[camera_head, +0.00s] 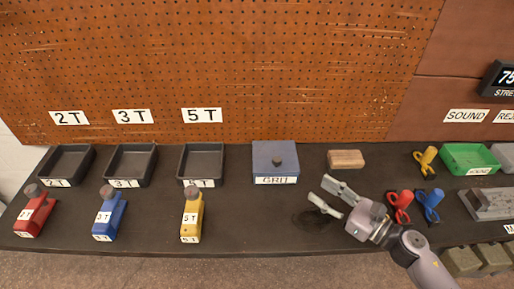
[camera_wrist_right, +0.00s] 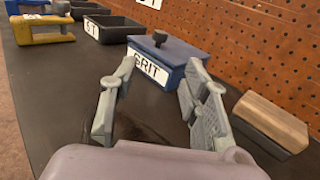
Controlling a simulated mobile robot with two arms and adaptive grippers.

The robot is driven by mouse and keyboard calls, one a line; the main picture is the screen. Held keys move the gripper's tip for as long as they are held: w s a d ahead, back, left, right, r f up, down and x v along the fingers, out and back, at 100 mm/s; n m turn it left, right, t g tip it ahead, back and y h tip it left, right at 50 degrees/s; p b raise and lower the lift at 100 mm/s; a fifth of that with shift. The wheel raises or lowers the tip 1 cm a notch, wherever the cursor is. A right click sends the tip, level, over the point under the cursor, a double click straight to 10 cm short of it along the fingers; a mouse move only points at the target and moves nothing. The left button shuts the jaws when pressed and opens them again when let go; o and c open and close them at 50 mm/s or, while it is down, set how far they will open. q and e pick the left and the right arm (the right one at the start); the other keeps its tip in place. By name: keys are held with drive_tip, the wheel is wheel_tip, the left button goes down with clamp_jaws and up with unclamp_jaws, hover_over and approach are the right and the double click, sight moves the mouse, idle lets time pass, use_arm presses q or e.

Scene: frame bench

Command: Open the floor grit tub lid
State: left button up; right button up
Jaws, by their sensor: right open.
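The grit tub (camera_head: 266,174) is a blue box with a GRIT label on its front, standing on the dark bench. Its flat lid (camera_head: 268,153) is shut and has a dark knob (camera_head: 277,161) on top. The tub also shows in the right wrist view (camera_wrist_right: 185,52), beyond the fingers, with its knob (camera_wrist_right: 160,37) upright. My right gripper (camera_head: 328,196) is open and empty, to the right of and in front of the tub, apart from it. Its two fingers also show in the right wrist view (camera_wrist_right: 150,105). My left gripper is not in view.
A wood-topped block (camera_head: 346,159) lies right of the tub. Black trays (camera_head: 201,163) stand to its left, with red, blue and yellow labelled tools (camera_head: 192,215) in front. Red-handled (camera_head: 401,204) and blue-handled tools lie right of my gripper. A pegboard (camera_head: 220,70) stands behind.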

sight(277, 159)
drive_tip(key=shift+a+r, duration=0.1)
drive_tip(key=shift+w+a+r+p, duration=0.3)
drive_tip(key=shift+w+a+p, duration=0.1)
drive_tip(key=shift+p, duration=0.1)
drive_tip(key=p+x, duration=0.1)
drive_tip(key=x, duration=0.2)
drive_tip(key=shift+w+a, duration=0.2)
drive_tip(key=shift+w, duration=0.15)
drive_tip(key=p+x, duration=0.1)
drive_tip(key=x, duration=0.9)
drive_tip(key=shift+w+a+f+p, duration=0.15)
drive_tip(key=shift+a+p, duration=0.05)
drive_tip(key=shift+p, duration=0.1)
drive_tip(key=shift+w+a, duration=0.15)
drive_tip(key=shift+a, duration=0.05)
drive_tip(key=shift+c, duration=0.3)
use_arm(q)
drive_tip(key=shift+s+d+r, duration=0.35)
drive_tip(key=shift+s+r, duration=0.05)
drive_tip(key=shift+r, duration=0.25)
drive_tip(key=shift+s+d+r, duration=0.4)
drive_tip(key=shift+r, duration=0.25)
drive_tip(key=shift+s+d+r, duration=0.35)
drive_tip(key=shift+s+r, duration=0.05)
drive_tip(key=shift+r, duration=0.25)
use_arm(e)
clamp_jaws()
